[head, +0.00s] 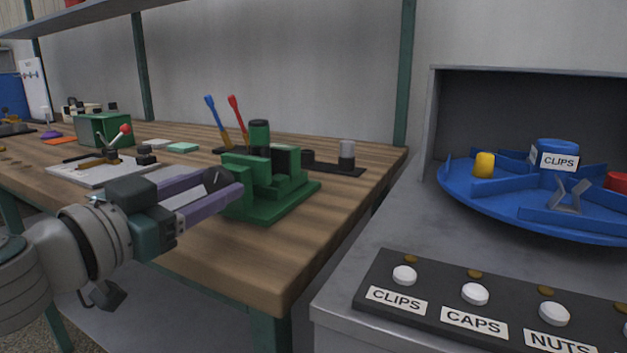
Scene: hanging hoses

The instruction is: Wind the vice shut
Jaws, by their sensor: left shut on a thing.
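The green vice (275,207) stands on the wooden bench near its right front corner. A dark green cylinder (259,134) stands upright at the vice's jaws; I cannot tell whether they touch it. My left gripper (222,190) reaches in from the left with its purple fingers at the vice's left end. It is shut on a dark part there, which looks like the vice's handle and is mostly hidden by the fingers. The gap between the jaws is hard to see from here. My right gripper is not in view.
Behind the vice are a blue and a red-tipped tool (236,118) and a dark strip with a grey-capped cylinder (347,155). A green box (104,130) and a white board (85,173) lie left. Right are a blue turntable (478,203) and a button panel (440,291).

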